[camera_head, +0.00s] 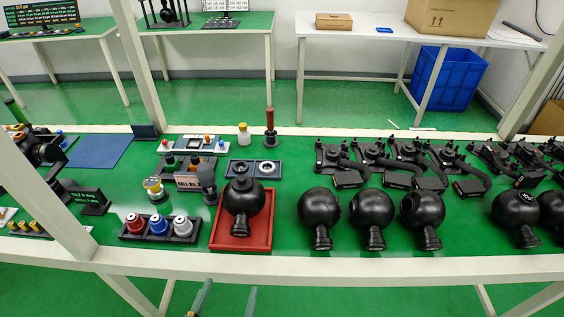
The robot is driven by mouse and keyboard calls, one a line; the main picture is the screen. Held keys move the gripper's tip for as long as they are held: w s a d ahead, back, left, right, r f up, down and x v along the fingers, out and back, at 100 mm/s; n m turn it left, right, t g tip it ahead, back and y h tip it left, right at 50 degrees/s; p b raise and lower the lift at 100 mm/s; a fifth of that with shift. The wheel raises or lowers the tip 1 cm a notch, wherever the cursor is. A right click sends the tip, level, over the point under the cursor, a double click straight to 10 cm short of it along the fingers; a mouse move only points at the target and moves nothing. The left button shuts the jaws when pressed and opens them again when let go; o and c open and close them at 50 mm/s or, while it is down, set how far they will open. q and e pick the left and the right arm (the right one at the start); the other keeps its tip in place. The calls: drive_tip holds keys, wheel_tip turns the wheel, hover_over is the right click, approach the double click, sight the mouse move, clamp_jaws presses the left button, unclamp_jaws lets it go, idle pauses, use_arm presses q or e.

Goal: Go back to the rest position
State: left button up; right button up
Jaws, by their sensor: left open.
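My left gripper (230,288) shows at the bottom edge, in front of and below the bench's front rail. Its two teal fingers stand apart with nothing between them, so it is open and empty. Only the finger ends show; the rest is cut off by the frame. My right gripper is not in view. A black gimbal camera ball (243,198) sits in a red tray (233,243) on the green bench (280,225), above and beyond the left gripper.
Several black camera balls (372,212) stand along the bench's right half, with black gimbal arms (400,158) behind. A holder with red, blue and white-topped bottles (158,226) is left of the tray. White posts (40,190) rise from the bench front. Green floor (380,297) below is clear.

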use_arm(q)
drive_tip(key=d+r+m+g+h, duration=0.1)
drive_tip(key=d+r+m+h, duration=0.45)
drive_tip(key=m+h, duration=0.2)
drive_tip(key=s+a+f+m+g+y, duration=0.1)
drive_tip(key=a+f+m+g+y, duration=0.1)
drive_tip(key=a+f+g+y, duration=0.45)
drive_tip(key=s+a+f+n+g+y, duration=0.15)
drive_tip(key=a+y, duration=0.25)
drive_tip(key=a, duration=0.6)
drive_tip(key=s+a+n+g+y, duration=0.1)
drive_tip(key=s+a+n+y, duration=0.25)
drive_tip(key=a, duration=0.55)
drive_tip(key=s+d+f+g+h, duration=0.1)
drive_tip(key=s+d+f+g, duration=0.15)
drive_tip(key=f, duration=1.05)
drive_tip(key=s+d+f+g+h, duration=0.1)
drive_tip(key=s+d+f+h, duration=0.15)
drive_tip(key=f, duration=1.05)
drive_tip(key=s+f+n+g, duration=0.2)
drive_tip(key=s+f, duration=1.2)
drive_tip(key=s, duration=0.4)
drive_tip(key=shift+f+n, duration=0.1)
drive_tip(key=shift+n, duration=0.15)
